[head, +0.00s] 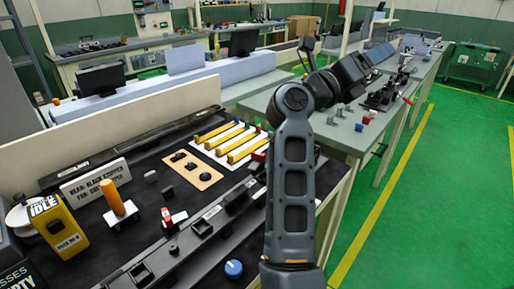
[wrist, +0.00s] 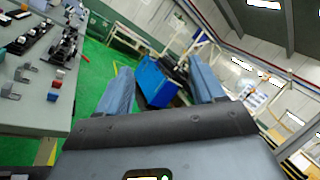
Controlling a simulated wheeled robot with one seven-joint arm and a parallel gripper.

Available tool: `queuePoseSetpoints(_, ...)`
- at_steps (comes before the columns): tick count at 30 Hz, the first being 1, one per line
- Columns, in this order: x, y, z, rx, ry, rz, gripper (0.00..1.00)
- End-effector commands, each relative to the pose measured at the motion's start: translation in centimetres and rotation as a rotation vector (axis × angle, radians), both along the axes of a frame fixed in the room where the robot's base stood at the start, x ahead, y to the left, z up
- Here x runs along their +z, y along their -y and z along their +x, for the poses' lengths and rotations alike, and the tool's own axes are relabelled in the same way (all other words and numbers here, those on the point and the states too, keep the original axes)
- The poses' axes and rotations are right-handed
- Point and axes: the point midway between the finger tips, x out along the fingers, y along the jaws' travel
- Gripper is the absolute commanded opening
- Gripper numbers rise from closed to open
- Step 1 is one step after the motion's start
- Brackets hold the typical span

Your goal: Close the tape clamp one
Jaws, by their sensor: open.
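I cannot tell for sure which fixture is tape clamp one. A small clamp-like piece with a red part (head: 168,218) stands on the near dark bench beside a long black rail. Another red-tipped piece (head: 258,156) is partly hidden behind my arm. A dark fixture with a red-tipped lever (head: 406,99) is on the far grey bench; a dark fixture on a bench also shows at the left of the wrist view (wrist: 66,48). My gripper (wrist: 160,66) is open, its two blue-grey fingers apart with nothing between them. It is raised and away from the near bench.
The near bench holds a yellow device (head: 58,232), an orange post (head: 114,198), a blue knob (head: 233,268) and a white tray with yellow strips (head: 228,143). A sign (head: 95,181) stands at the left. Green floor (head: 400,220) is clear at the right.

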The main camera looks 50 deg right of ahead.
Motion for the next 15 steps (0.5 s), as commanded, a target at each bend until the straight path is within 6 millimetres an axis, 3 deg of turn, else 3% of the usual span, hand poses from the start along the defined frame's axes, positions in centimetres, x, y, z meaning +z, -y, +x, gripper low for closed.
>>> queuePoseSetpoints(4,-3.2,0.4,1.7,-0.003,0.206,0.243,0.68)
queuePoseSetpoints(8,-6.8,-0.6,4.1,0.002,0.370,0.465,0.68)
queuePoseSetpoints(11,-9.5,-2.5,6.5,0.008,0.487,0.645,0.68)
queuePoseSetpoints(15,-12.7,-6.6,10.7,0.024,0.637,0.905,0.68)
